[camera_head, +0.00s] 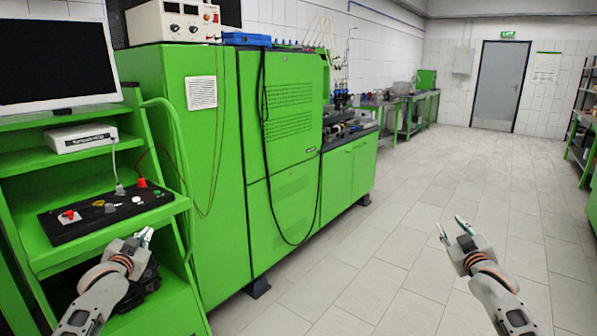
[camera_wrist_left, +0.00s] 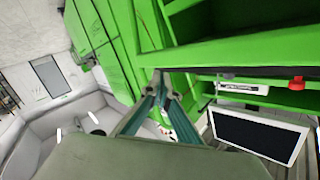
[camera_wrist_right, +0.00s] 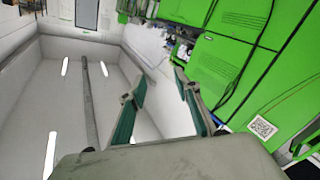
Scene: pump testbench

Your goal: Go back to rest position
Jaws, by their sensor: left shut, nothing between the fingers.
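My left gripper (camera_head: 145,236) is in front of the lower shelf of the green console, just below the front edge of the black control panel (camera_head: 90,222). Its fingertips meet in the left wrist view (camera_wrist_left: 161,76), with nothing between them. My right gripper (camera_head: 453,228) is out over the open tiled floor, away from any object. In the right wrist view (camera_wrist_right: 158,84) its two fingers stand apart with nothing between them.
The green console (camera_head: 60,258) on the left carries a monitor (camera_head: 55,60) and a white box (camera_head: 82,138). A large green cabinet (camera_head: 190,150) with hanging cables stands beside it. The floor (camera_head: 400,270) at centre and right is clear.

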